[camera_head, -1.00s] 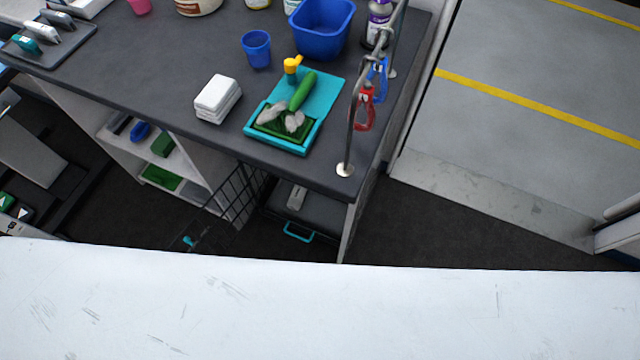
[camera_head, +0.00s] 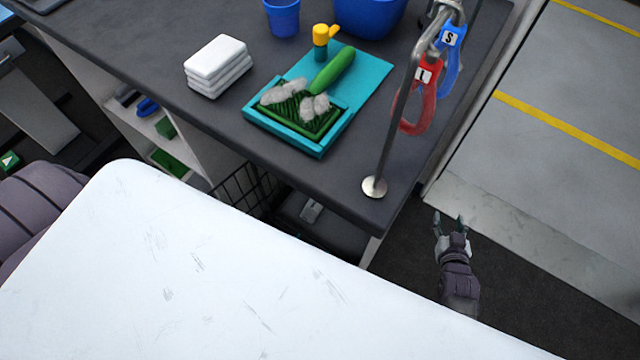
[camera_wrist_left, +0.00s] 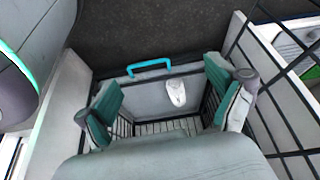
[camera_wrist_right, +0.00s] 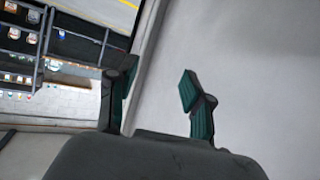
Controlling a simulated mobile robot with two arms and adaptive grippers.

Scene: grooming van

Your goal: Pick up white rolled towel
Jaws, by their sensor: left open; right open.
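No towel that is clearly rolled shows. A white folded stack (camera_head: 217,66), like towels, lies on the dark counter in the head view. A small pale object (camera_head: 311,210) lies low under the counter; it seems to show in the left wrist view (camera_wrist_left: 176,93) too, and I cannot tell if it is a towel. My left gripper (camera_wrist_left: 168,104) is open and empty, with that object between its fingers in the picture but farther off. It is hidden in the head view. My right gripper (camera_head: 449,219) is open and empty beside the counter; it also shows in the right wrist view (camera_wrist_right: 156,86).
The counter (camera_head: 140,75) holds a teal tray (camera_head: 375,72) with a green brush (camera_head: 334,70), and a blue cup (camera_head: 282,18). A metal post (camera_head: 393,140) with red (camera_head: 416,105) and blue loops stands at its corner. Black wire mesh (camera_wrist_left: 290,95) borders the left gripper.

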